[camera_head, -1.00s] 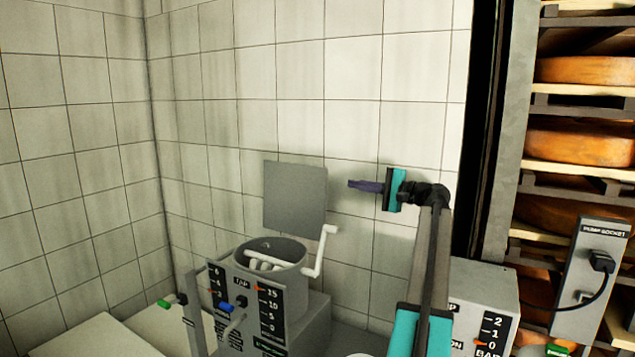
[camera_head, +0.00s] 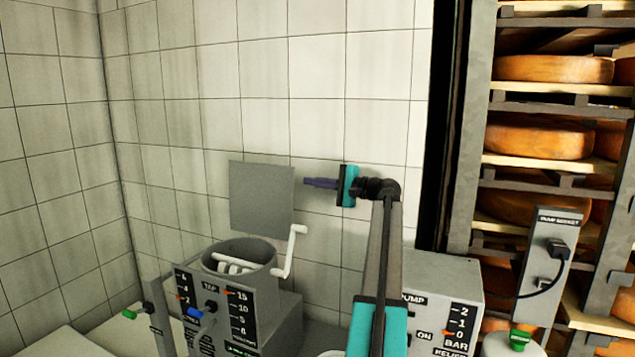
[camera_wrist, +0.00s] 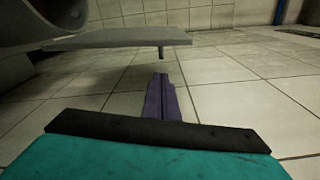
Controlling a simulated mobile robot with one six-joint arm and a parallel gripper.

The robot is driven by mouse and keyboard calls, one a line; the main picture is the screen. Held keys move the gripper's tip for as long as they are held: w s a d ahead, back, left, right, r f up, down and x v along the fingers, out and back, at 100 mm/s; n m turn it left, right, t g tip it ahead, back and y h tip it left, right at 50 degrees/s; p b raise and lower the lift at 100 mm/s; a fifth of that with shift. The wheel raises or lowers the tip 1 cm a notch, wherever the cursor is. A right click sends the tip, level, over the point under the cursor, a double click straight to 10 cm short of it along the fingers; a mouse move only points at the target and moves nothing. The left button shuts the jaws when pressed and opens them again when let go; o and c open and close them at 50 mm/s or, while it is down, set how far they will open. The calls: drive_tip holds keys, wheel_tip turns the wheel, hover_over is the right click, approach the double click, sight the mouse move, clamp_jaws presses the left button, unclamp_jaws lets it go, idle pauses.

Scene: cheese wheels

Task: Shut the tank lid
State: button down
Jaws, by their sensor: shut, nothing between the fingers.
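The tank (camera_head: 215,262) is a grey round vessel with white bars inside, and its mouth is uncovered. Its lid (camera_head: 262,197) is a flat grey square plate standing upright behind the mouth, near the tiled wall. My gripper (camera_head: 308,183) is shut and empty, its purple fingers pointing left, a little to the right of the lid's upper right edge and apart from it. In the wrist view the lid (camera_wrist: 120,39) is a grey slab beyond the fingertips (camera_wrist: 160,78), with part of the round tank (camera_wrist: 40,22) at the upper left.
A white crank (camera_head: 290,252) rises at the tank's right side. A control panel (camera_head: 217,312) with a blue tap is in front. A pump box (camera_head: 440,285) stands to the right, and cheese shelves (camera_head: 550,95) are beyond it. The tiled wall (camera_head: 300,90) closes the back.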

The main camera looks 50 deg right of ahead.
drive_tip(key=w+a+p, duration=0.1)
drive_tip(key=w, duration=0.5)
drive_tip(key=shift+w, duration=0.3)
drive_tip(key=shift+a+f, duration=0.1)
drive_tip(key=shift+a, duration=0.15)
